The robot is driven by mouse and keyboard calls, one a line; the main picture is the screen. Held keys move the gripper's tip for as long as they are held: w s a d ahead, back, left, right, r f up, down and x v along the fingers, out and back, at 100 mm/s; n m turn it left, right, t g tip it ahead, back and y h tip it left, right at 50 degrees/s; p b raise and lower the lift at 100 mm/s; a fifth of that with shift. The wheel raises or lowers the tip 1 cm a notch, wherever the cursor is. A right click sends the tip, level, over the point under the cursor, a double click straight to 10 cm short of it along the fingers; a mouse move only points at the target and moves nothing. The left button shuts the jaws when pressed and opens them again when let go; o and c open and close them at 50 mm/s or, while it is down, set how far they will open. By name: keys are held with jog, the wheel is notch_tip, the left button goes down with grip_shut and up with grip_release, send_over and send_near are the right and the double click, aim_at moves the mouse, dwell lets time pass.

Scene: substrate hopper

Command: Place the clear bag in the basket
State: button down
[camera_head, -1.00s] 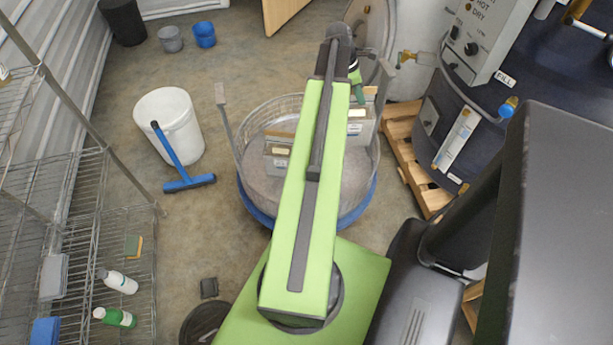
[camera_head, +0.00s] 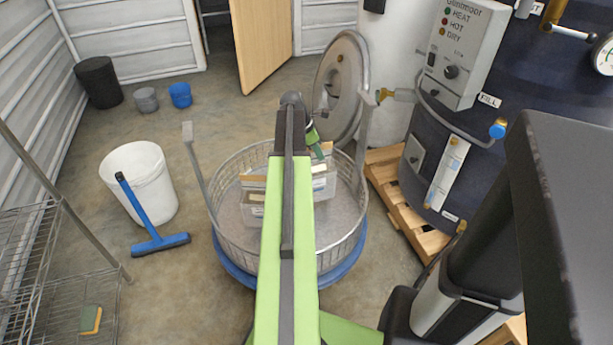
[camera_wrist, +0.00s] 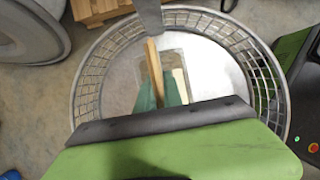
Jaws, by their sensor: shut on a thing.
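The round wire basket (camera_head: 232,240) stands on a blue base. In the wrist view my gripper (camera_wrist: 160,92) holds the bag's tan strip (camera_wrist: 154,68) over the basket (camera_wrist: 88,95).
A tall upright post (camera_head: 194,160) rises at the basket's left rim. A round metal lid (camera_head: 340,85) stands behind it. A dark tank on a wooden pallet (camera_head: 390,180) is at the right. A white bucket (camera_head: 150,190) and blue squeegee (camera_head: 160,245) are at the left.

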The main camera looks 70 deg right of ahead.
aim_at(318, 168)
notch_tip(318, 168, down, 8)
jog(key=b, duration=0.7)
jog(key=shift+f, duration=0.15)
jog(key=shift+r, duration=0.2)
jog(key=shift+f, duration=0.2)
jog(key=c, duration=1.5)
grip_release()
jog(key=shift+r, duration=0.1)
jog(key=p+v, duration=1.1)
jog(key=v, duration=0.1)
jog(key=shift+r+p, duration=0.25)
jog(key=shift+p, duration=0.1)
jog(key=shift+f, duration=0.15)
